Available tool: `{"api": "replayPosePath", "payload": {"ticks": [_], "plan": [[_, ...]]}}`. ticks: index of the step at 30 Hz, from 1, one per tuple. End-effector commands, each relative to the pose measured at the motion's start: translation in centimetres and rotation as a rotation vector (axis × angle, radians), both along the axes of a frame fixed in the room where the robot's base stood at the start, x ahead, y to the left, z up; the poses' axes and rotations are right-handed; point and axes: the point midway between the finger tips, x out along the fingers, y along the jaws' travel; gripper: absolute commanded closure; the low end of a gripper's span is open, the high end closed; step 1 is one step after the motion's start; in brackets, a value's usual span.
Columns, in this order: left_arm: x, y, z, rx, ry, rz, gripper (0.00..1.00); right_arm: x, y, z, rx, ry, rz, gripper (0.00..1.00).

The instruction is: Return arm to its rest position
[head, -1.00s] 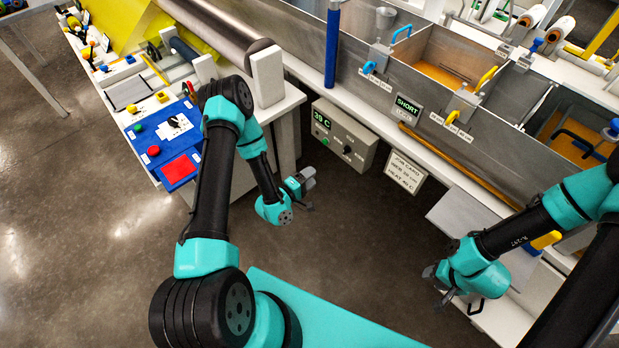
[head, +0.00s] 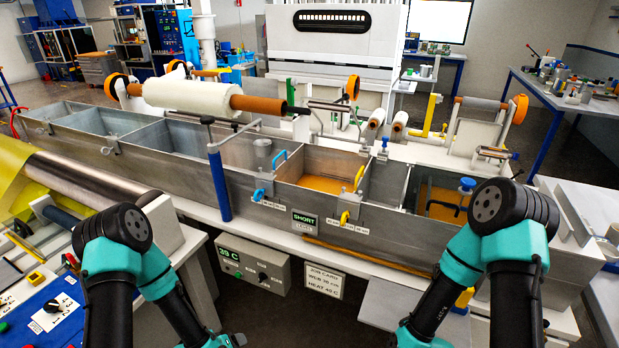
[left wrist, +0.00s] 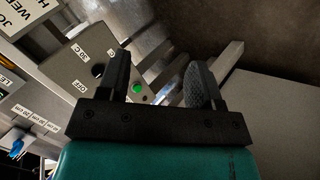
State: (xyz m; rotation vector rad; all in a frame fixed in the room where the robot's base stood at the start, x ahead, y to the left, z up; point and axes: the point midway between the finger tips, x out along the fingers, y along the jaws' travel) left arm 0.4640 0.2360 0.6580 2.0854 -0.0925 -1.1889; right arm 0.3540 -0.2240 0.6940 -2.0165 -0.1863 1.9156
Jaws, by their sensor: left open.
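My left arm (head: 110,240) comes up at the left of the head view and bends down in front of the bench. Its gripper is below the lower edge of that view. In the left wrist view my left gripper (left wrist: 164,88) is open, with nothing between its two fingers. The grey control box (left wrist: 85,70) with a knob and a green button lies beyond the fingers. My right arm (head: 500,215) bends down at the right of the head view, and its gripper is out of frame.
The long metal resin bath (head: 225,165) runs across the bench, with orange resin in two compartments. The control box (head: 255,264) and a job card (head: 324,281) hang below its front. A blue panel (head: 50,310) is at the lower left.

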Motion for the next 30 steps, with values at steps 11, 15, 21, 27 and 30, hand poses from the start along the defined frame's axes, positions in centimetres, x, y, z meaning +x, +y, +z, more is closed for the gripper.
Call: {"api": "replayPosePath", "payload": {"ticks": [11,15,21,27,30], "plan": [[-9.6,-0.9,3.0,0.215,0.365,-0.343,0.40,0.0,0.0,0.0,0.000,0.000,0.000,0.57],[-10.9,-1.1,3.6,0.221,0.408,-0.387,0.40,0.0,0.0,0.0,0.000,0.000,0.000,0.57],[-11.0,-1.1,3.6,0.222,0.410,-0.390,0.40,0.0,0.0,0.0,0.000,0.000,0.000,0.57],[-11.0,-1.1,3.6,0.221,0.410,-0.389,0.40,0.0,0.0,0.0,0.000,0.000,0.000,0.57],[-11.0,-1.1,3.6,0.221,0.410,-0.389,0.40,0.0,0.0,0.0,0.000,0.000,0.000,0.57]]}}
